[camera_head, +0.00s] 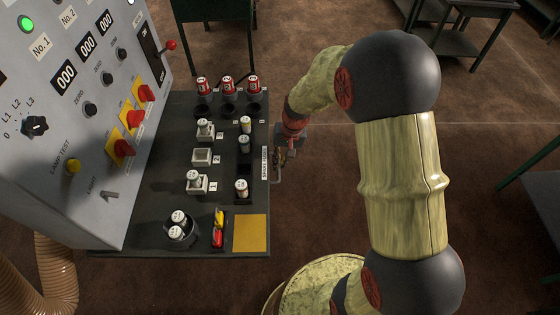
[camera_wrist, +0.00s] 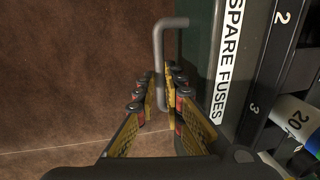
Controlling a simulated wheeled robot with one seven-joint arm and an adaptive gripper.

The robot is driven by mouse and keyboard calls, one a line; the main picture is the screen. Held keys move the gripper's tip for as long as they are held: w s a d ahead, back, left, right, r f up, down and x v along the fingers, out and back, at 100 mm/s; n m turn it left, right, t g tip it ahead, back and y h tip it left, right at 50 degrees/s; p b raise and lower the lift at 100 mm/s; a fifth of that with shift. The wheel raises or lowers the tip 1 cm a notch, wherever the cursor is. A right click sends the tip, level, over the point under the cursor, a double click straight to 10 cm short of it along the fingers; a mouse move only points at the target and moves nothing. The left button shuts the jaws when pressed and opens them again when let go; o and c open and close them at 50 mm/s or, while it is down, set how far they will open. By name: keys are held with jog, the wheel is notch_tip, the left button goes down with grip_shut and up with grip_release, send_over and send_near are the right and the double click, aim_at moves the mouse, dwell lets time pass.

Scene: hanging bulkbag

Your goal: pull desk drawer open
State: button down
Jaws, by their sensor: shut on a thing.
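The desk drawer front (camera_wrist: 197,45) is a dark panel beside a white "SPARE FUSES" label (camera_wrist: 222,70). The label also shows on the desk's right edge in the head view (camera_head: 264,163). A grey bar handle (camera_wrist: 159,50) sticks out from the front; it is small in the head view (camera_head: 276,172). My gripper (camera_wrist: 161,88) has its two fingers on either side of the handle bar and is shut on it. In the head view my gripper (camera_head: 284,155) is at the desk's right edge. I cannot tell whether the drawer is open at all.
The dark desk top (camera_head: 145,185) holds red fuses (camera_head: 228,88), several white fuses, a cup (camera_head: 180,232) and a yellow pad (camera_head: 250,232). A grey control panel (camera_head: 60,120) stands at the left. Bare brown floor (camera_head: 320,175) lies to the right of the desk.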

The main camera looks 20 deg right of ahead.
jog(key=s+d+p, duration=0.1)
jog(key=s+d, duration=0.2)
jog(key=d, duration=0.7)
jog(key=s+d, duration=0.4)
jog(key=d, duration=0.7)
jog(key=shift+p, duration=0.35)
jog(key=shift+d, duration=0.1)
jog(key=c, duration=2.2)
grip_release()
jog(key=shift+o, duration=0.2)
notch_tip(320, 180, up, 12)
jog(key=d, duration=0.2)
jog(key=shift+s+f, duration=0.15)
jog(key=shift+s, duration=0.15)
